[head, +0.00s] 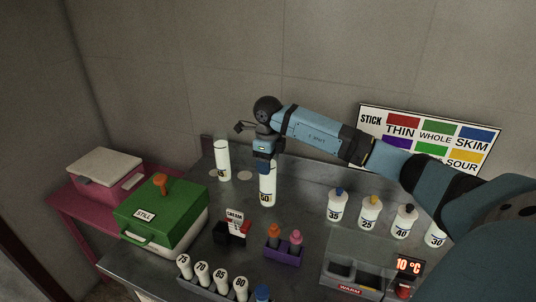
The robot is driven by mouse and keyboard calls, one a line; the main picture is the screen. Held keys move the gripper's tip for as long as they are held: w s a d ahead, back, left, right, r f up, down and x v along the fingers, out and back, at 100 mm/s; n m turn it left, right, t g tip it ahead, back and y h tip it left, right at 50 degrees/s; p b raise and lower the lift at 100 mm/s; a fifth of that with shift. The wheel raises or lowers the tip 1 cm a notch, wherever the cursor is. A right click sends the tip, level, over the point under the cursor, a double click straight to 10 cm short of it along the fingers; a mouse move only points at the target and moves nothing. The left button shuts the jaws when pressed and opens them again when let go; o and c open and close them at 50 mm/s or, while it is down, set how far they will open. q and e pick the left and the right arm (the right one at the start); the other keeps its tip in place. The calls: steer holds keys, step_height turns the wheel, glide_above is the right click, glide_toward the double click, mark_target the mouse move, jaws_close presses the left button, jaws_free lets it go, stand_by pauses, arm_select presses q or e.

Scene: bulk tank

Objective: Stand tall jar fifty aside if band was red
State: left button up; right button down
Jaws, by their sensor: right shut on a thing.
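My right gripper (265,158) reaches in from the right and is shut on the top of a tall white jar (267,188) marked 50. The jar is upright above the grey metal counter; I cannot tell whether its base touches it. A wall chart (428,139) headed STICK has coloured patches: red by THIN, green by WHOLE, blue by SKIM, yellow by SOUR, and others partly hidden by my arm. My left gripper is not in view.
Another tall white jar (222,161) stands at the back left beside a pale disc (245,176). A green STILL box (160,217) is left. Several capped bottles (369,214) stand right. A purple holder (282,251), a WARM tray (352,290) and a rack of numbered jars (219,282) are in front.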

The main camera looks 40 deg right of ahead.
mark_target(268, 179)
step_height(268, 179, down, 4)
steer(key=shift+r, duration=0.1)
stand_by(0.4)
steer(key=shift+f, duration=0.25)
steer(key=shift+c, duration=1.4)
jaws_free()
steer(key=shift+r, duration=0.15)
